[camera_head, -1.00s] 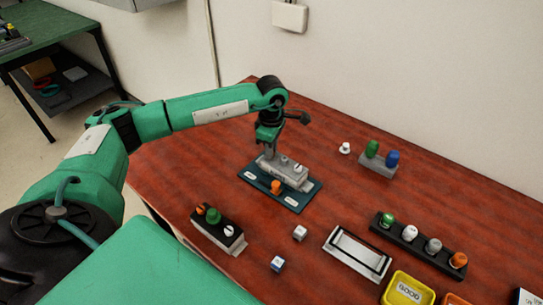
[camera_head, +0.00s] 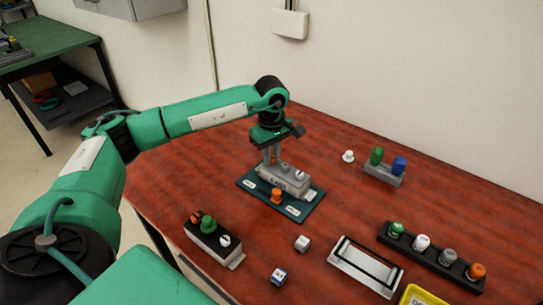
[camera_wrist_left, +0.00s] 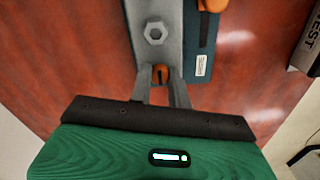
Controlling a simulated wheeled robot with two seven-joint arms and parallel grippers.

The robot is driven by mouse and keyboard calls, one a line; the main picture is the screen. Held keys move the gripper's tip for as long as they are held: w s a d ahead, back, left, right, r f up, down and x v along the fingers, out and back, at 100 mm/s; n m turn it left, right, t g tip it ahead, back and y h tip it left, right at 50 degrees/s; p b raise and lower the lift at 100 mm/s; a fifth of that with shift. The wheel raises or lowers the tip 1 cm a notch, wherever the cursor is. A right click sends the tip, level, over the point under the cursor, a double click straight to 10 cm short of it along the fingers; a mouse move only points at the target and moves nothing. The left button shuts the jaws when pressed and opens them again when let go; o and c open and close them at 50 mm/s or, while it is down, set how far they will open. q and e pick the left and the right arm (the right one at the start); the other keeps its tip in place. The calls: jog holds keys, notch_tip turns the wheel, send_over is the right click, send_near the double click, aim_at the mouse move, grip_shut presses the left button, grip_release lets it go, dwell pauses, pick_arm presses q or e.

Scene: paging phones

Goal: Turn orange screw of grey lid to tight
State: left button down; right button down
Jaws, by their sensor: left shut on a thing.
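The grey lid (camera_head: 293,178) lies on a dark teal mat (camera_head: 302,207) in the middle of the red table, with raised screws on its top. In the left wrist view the grey lid (camera_wrist_left: 145,12) runs up from between my fingers and carries a silver hex screw (camera_wrist_left: 155,33). My left gripper (camera_head: 269,160) points down at the lid's left end. Its fingers (camera_wrist_left: 160,88) are shut on the orange screw (camera_wrist_left: 160,72) of the lid, whose slotted head shows partly between the fingertips. My right gripper is out of view.
An orange knob (camera_head: 277,196) stands on the mat in front of the lid. A grey block with green and blue pegs (camera_head: 383,175) is at the back right.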

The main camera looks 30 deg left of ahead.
aim_at(272, 157)
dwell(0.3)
pick_arm(q)
jog(key=c, duration=1.3)
grip_release()
jog(key=shift+r, duration=0.5)
notch_tip(272, 157, up, 13)
jog(key=b, duration=0.1)
jog(key=shift+b, duration=0.3)
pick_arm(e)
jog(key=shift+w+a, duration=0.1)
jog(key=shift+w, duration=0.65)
pick_arm(q)
jog(key=shift+f, duration=0.1)
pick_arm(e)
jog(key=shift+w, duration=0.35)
